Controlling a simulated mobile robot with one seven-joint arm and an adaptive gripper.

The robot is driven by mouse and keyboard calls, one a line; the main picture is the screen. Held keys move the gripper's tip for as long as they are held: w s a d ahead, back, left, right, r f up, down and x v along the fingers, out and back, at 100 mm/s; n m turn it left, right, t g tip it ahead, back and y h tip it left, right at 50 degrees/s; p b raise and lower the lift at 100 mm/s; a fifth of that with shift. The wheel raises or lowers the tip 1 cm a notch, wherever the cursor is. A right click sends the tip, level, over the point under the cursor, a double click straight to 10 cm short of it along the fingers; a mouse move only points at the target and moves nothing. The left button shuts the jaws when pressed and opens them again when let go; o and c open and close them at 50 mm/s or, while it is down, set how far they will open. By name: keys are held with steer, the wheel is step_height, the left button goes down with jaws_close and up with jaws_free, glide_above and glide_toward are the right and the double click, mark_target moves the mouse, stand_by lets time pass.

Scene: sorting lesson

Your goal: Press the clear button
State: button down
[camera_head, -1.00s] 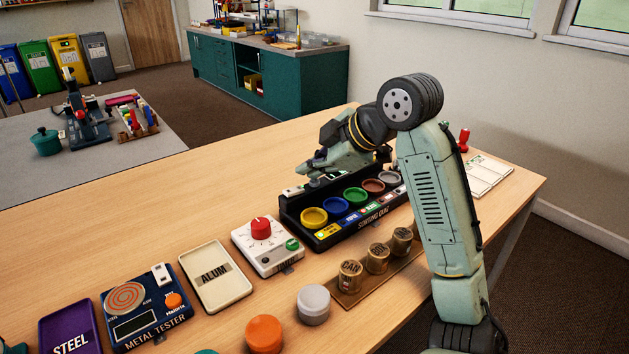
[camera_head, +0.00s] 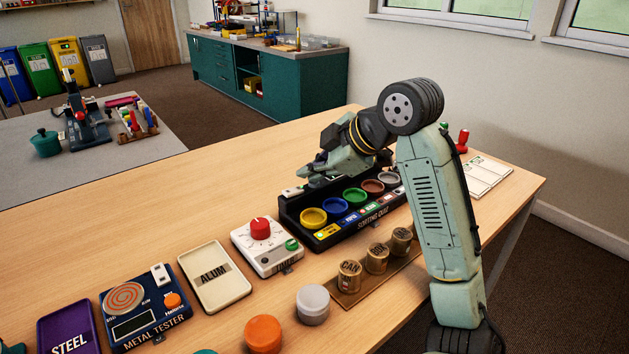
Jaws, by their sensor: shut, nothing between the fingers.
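The black Sorting Quiz box (camera_head: 290,222) stands on the wooden table. Its sloped front carries a row of round buttons: yellow (camera_head: 313,217), blue (camera_head: 335,208), green (camera_head: 355,197), brown (camera_head: 373,187) and grey (camera_head: 389,178). Small coloured labels lie below them. I cannot read which button is the clear button. A small white part (camera_head: 292,191) shows at the box's back left corner. My gripper (camera_head: 303,173) is shut and empty, over the back left of the box, pointing left. I cannot tell whether its tips touch anything. My forearm hides part of the box's right end.
A white timer (camera_head: 268,259) with a red knob stands left of the box. Wooden tokens (camera_head: 350,276) stand on a brown strip (camera_head: 346,299) in front. An Alum tray (camera_head: 214,292) and the metal tester (camera_head: 125,325) lie further left. The table behind the box is clear.

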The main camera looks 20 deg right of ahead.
steer(key=shift+a+f, duration=0.25)
steer(key=shift+f, duration=0.3)
steer(key=shift+r, duration=0.15)
steer(key=shift+w+r+p, duration=0.25)
steer(key=shift+r+p, duration=0.35)
steer(key=shift+r, duration=0.05)
steer(key=shift+a, duration=0.1)
step_height(320, 180, up, 3)
steer(key=p, duration=0.2)
steer(key=shift+w+a+f+p, duration=0.1)
steer(key=shift+w+a+p, duration=0.05)
steer(key=shift+p, duration=0.15)
steer(key=shift+r+p, duration=0.95)
steer(key=shift+r, duration=0.3)
